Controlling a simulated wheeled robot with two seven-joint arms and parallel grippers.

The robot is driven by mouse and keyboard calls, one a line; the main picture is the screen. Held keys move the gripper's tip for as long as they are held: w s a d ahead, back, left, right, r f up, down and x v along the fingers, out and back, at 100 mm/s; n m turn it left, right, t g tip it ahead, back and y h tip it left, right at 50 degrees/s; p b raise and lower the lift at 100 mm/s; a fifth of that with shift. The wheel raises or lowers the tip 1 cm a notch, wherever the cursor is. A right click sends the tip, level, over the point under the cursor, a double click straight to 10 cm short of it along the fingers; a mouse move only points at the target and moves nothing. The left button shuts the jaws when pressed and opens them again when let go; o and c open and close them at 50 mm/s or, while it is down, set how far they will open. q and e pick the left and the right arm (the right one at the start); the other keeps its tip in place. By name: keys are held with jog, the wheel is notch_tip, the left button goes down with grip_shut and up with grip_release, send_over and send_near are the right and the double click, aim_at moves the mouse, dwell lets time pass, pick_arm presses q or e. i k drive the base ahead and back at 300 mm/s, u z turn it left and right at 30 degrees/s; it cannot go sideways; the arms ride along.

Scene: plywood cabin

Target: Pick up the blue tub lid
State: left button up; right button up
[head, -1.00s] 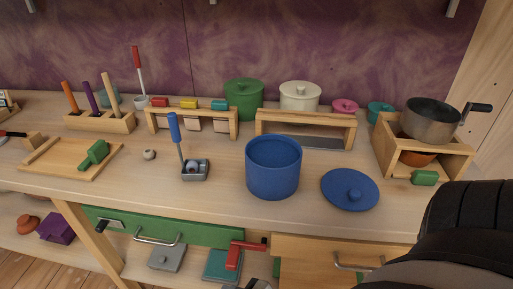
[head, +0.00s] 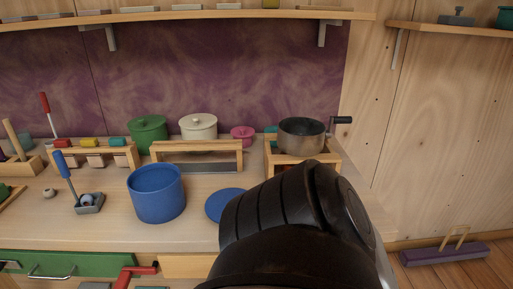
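The blue tub lid (head: 224,204) lies on the wooden counter in the head view, just right of the open blue tub (head: 157,194). My own dark arm link covers the lid's right part, and its knob is hidden. The tub stands upright with no lid on it. Neither of my grippers shows; only a large dark part of my arm fills the lower right middle.
A metal pan (head: 301,138) sits on a wooden box (head: 328,160) behind my arm. A low wooden rack (head: 197,146) stands behind the tub, with green (head: 147,134) and cream (head: 198,126) lidded pots beyond. A blue-handled tool (head: 65,176) stands left. Counter between is clear.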

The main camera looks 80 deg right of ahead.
aim_at(215, 204)
jog(key=k, duration=0.55)
jog(key=z, duration=1)
